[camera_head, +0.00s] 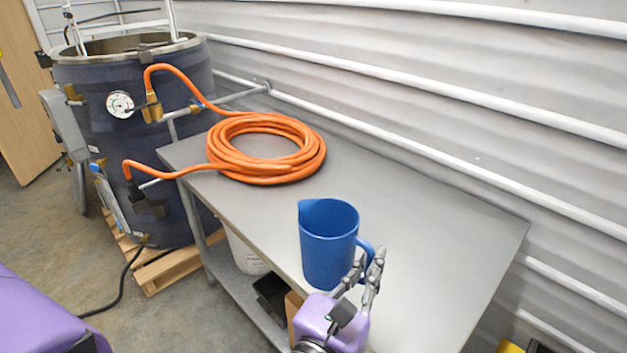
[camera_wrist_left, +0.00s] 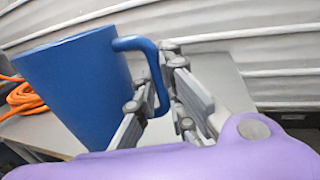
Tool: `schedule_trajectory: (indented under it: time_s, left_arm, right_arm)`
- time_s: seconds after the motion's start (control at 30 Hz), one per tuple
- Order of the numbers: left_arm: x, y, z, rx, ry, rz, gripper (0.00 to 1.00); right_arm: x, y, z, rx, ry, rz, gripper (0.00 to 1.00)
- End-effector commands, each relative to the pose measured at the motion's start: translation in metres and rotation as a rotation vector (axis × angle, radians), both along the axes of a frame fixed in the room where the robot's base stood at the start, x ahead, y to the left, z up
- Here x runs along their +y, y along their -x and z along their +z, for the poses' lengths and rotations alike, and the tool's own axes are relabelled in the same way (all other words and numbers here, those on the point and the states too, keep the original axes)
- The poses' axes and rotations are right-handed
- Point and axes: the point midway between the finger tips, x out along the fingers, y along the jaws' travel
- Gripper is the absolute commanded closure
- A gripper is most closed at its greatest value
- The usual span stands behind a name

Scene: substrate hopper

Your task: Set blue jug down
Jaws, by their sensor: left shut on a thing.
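The blue jug (camera_head: 327,245) is upright at the front edge of the grey metal table (camera_head: 430,230). I cannot tell whether its base touches the tabletop or is just above it. My left gripper (camera_head: 368,272) is to the right of the jug, with its fingers shut on the jug's handle. In the left wrist view the jug (camera_wrist_left: 72,85) fills the left side, and its handle passes between the fingers of the gripper (camera_wrist_left: 160,100). The jug's inside bottom is hidden. My right gripper is not in view.
A coiled orange hose (camera_head: 265,150) lies on the table's far left and runs to a dark tank (camera_head: 140,130) on a wooden pallet (camera_head: 170,268). A white bucket (camera_head: 245,252) stands on the lower shelf. The tabletop right of the jug is clear. A ribbed wall (camera_head: 430,100) runs behind.

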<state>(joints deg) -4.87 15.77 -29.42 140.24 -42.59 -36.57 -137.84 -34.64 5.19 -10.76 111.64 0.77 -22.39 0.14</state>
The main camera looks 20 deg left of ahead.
Motion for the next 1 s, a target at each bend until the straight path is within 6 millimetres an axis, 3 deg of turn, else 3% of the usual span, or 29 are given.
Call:
schedule_trajectory:
  time_s: [0.1,0.3,0.5,0.7,0.8,1.0]
  left_arm:
    - [-0.031,0.0,0.003,0.006,-0.004,-0.058,1.0]
    - [-0.047,-0.003,0.005,0.008,-0.014,-0.094,1.0]
    - [-0.026,-0.04,-0.016,0.009,-0.018,-0.092,1.0]
    - [-0.002,-0.081,-0.035,0.007,-0.015,-0.092,1.0]
    - [0.005,-0.094,-0.057,0.01,-0.014,-0.092,1.0]
    - [0.014,-0.11,-0.076,0.004,-0.013,-0.094,1.0]
  right_arm:
    - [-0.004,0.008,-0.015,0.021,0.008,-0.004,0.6]
    - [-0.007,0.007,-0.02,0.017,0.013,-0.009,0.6]
    - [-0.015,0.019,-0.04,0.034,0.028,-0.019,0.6]
    - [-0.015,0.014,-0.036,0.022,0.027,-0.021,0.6]
    - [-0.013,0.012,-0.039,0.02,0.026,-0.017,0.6]
    - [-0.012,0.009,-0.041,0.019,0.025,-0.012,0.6]
